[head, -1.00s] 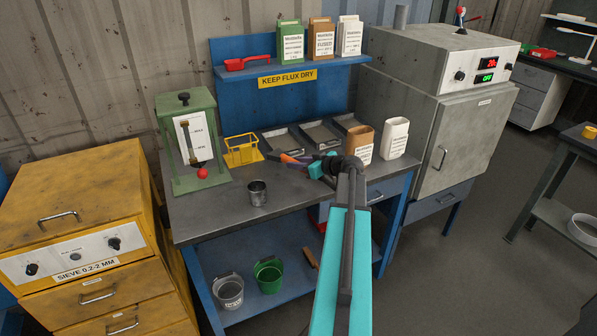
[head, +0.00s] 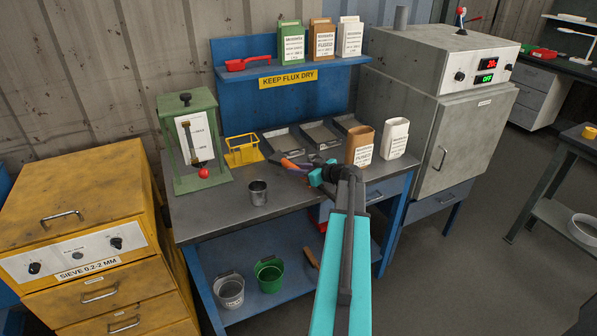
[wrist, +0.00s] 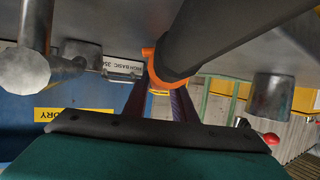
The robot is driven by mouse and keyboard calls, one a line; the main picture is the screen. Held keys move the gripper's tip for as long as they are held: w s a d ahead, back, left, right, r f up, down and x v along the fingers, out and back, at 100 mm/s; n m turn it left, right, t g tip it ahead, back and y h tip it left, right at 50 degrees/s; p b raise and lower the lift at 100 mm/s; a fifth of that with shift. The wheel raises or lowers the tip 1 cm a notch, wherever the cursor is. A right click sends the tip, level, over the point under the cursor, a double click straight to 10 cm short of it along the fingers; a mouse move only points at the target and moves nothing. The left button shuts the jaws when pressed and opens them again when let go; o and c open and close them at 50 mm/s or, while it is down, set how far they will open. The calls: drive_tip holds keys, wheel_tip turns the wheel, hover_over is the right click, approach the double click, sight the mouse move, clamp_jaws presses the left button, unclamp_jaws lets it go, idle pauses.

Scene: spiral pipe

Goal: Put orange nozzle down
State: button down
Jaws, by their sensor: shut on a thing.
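The orange nozzle (wrist: 159,70) shows in the wrist view as an orange collar with a small side stub, at the end of a thick dark tube. My gripper (wrist: 160,92) is shut on it, with a purple finger on either side. In the head view my gripper (head: 292,163) is over the grey workbench (head: 215,215), in front of the shallow metal trays. The nozzle is small and partly hidden there. I cannot tell whether it touches the bench top.
A metal cup (head: 257,193) stands left of my gripper, and a yellow wire rack (head: 243,152) behind it. Metal trays (head: 322,133) lie at the back. A brown container (head: 360,146) and a white one (head: 394,138) stand right. The bench's front left is clear.

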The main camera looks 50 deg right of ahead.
drive_tip(key=c, duration=1.8)
unclamp_jaws()
drive_tip(key=shift+s+a+f, duration=0.1)
drive_tip(key=shift+f, duration=0.6)
drive_tip(key=shift+c, duration=0.2)
drive_tip(key=o, duration=0.4)
drive_tip(key=shift+w+f, duration=0.1)
drive_tip(key=shift+w, duration=0.1)
drive_tip(key=shift+s+r, duration=0.1)
drive_tip(key=shift+r, duration=0.1)
drive_tip(key=shift+s+r, duration=0.15)
drive_tip(key=shift+s, duration=0.15)
drive_tip(key=v, duration=0.5)
drive_tip(key=b+v, duration=0.1)
drive_tip(key=v, duration=0.5)
drive_tip(key=shift+s+d+r, duration=0.1)
drive_tip(key=shift+d+r, duration=0.1)
drive_tip(key=shift+r, duration=0.05)
